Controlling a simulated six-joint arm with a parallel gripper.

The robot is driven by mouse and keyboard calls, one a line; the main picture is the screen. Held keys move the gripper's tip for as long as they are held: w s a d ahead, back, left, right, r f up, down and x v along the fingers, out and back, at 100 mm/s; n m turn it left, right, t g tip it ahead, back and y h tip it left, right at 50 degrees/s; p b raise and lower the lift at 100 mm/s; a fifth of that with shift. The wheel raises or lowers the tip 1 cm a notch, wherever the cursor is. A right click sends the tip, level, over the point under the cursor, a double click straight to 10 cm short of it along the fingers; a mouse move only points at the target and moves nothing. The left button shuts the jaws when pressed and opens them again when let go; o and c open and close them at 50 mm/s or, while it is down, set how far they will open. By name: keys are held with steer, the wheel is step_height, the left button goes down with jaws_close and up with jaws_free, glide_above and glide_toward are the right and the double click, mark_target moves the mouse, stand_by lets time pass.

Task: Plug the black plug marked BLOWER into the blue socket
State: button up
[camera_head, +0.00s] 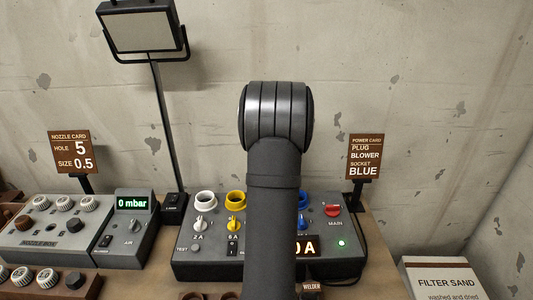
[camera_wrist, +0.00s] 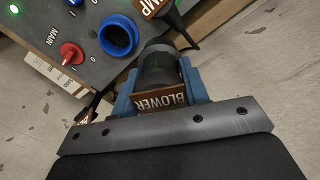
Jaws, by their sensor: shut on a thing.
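The black plug (camera_wrist: 160,68) with the brown BLOWER label (camera_wrist: 160,102) is held between the blue fingers of my gripper (camera_wrist: 158,80) in the wrist view. My gripper is shut on it. The blue socket (camera_wrist: 118,36) is an open round ring on the grey panel, up and left of the plug's nose. The nose appears close beside the socket's rim, not in it; whether they touch I cannot tell.
The power box (camera_head: 215,268) also has a white socket (camera_head: 205,198), a yellow socket (camera_head: 236,198) and a red MAIN switch (camera_head: 332,210). Another labelled plug, ending in MP (camera_wrist: 160,8), lies near the plug's nose. The power card (camera_head: 365,157) stands behind right.

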steer(key=s+d+f+n, duration=0.1)
steer(key=s+d+f, duration=0.4)
steer(key=d, duration=0.1)
steer(key=shift+s+d, duration=0.15)
steer(key=shift+s, duration=0.1)
steer(key=shift+f, duration=0.65)
stand_by(1.7)
steer(key=shift+f, duration=0.35)
steer(key=shift+f, duration=1)
stand_by(0.8)
steer(key=o, duration=1.6)
steer(key=shift+r, duration=0.1)
